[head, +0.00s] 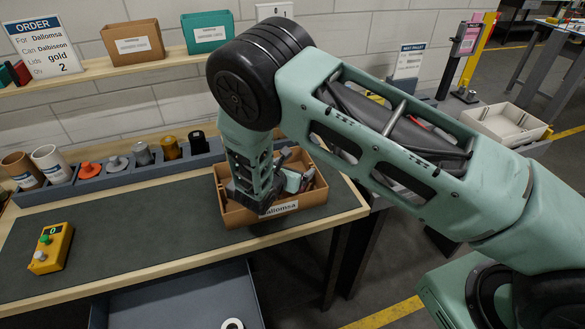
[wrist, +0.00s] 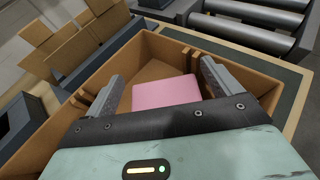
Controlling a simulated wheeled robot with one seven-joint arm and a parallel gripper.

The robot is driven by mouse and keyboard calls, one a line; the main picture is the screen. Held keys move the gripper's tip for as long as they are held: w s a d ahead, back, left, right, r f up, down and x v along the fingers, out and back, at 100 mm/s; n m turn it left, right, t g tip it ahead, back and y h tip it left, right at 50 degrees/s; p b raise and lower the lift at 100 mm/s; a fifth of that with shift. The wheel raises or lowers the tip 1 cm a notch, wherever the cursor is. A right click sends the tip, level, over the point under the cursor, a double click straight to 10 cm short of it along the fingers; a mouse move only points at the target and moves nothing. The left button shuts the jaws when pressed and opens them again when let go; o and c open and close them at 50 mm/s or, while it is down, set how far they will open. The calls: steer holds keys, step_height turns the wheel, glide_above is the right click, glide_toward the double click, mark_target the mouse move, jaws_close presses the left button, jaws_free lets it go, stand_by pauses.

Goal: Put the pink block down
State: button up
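The pink block (wrist: 166,93) shows in the wrist view inside an open cardboard box (wrist: 232,66), between my two fingers. My gripper (wrist: 160,76) is open, its fingers spread to either side of the block with a visible gap at the left; the right finger is close to the block's edge. In the head view my gripper (head: 262,198) reaches down into the box (head: 285,207), which has a "Dallomsa" label on its front. I cannot make out the pink block there; my gripper and the box hide it.
The box stands at the right end of the dark work mat (head: 130,235). A rack (head: 120,178) of cups and coloured fittings runs behind it. A yellow button box (head: 50,248) is at the left. A shelf (head: 95,70) holds an order sign and two boxes. The mat's middle is clear.

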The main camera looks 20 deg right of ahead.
steer(key=shift+s+f, duration=0.1)
steer(key=shift+f, duration=0.05)
steer(key=shift+r+p, duration=0.5)
steer(key=shift+p, duration=0.1)
steer(key=shift+s+a+r, duration=0.1)
steer(key=shift+a+r, duration=0.05)
steer(key=shift+r, duration=0.1)
steer(key=b+v, duration=0.4)
steer(key=v, duration=0.7)
steer(key=s+r+m+g+y, duration=0.3)
steer(key=s+r+m, duration=0.2)
steer(key=s, duration=0.4)
steer(key=s+r+m+g+y, duration=0.3)
steer(key=s+r+m, duration=0.2)
steer(key=s, duration=0.5)
steer(key=s+r+m+g+y, duration=0.3)
steer(key=s+r+m, duration=0.3)
steer(key=s+m, duration=0.3)
steer(key=shift+s+g+y, duration=0.3)
steer(key=shift+s+y, duration=0.3)
steer(key=shift+s, duration=0.05)
